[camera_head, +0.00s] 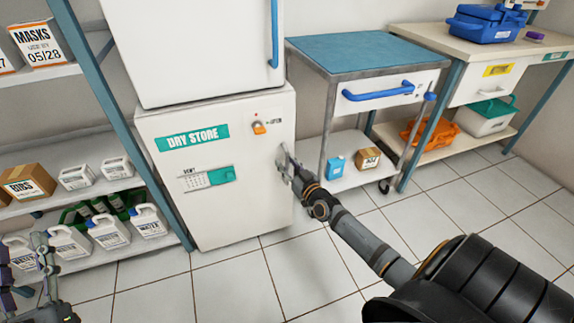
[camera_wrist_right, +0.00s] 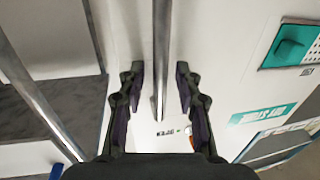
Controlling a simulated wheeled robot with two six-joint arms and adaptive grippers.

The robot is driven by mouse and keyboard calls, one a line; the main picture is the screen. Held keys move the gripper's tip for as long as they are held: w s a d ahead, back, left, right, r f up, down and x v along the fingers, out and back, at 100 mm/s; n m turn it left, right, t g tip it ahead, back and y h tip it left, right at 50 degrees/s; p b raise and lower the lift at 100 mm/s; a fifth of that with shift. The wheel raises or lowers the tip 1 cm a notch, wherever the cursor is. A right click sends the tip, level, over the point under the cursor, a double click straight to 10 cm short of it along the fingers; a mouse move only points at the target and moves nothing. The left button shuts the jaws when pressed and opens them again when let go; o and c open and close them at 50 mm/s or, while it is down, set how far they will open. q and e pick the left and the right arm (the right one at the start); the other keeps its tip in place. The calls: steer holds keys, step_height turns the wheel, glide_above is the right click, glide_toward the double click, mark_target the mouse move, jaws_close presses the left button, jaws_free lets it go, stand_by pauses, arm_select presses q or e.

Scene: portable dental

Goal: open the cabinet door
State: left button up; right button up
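The white cabinet marked DRY STORE (camera_head: 240,165) stands in the middle of the head view, with its door shut flush. Its grey metal handle (camera_wrist_right: 161,60) runs as a bar between the two fingers of my right gripper in the right wrist view. My right gripper (camera_head: 287,164) is at the door's right edge, open, with a gap visible on both sides of the bar. Much of the handle is hidden by the gripper in the head view. My left gripper (camera_head: 45,262) is partly in view at the lower left, away from the cabinet; its opening is unclear.
An orange latch-like item (camera_head: 259,128) is on the door's upper right. A shelf rack (camera_head: 108,185) with bottles and boxes stands close on the left. A blue-topped cart (camera_head: 360,52) stands close on the right. The tiled floor (camera_head: 235,280) in front is clear.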

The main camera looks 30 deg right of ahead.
jaws_close()
stand_by(0.6)
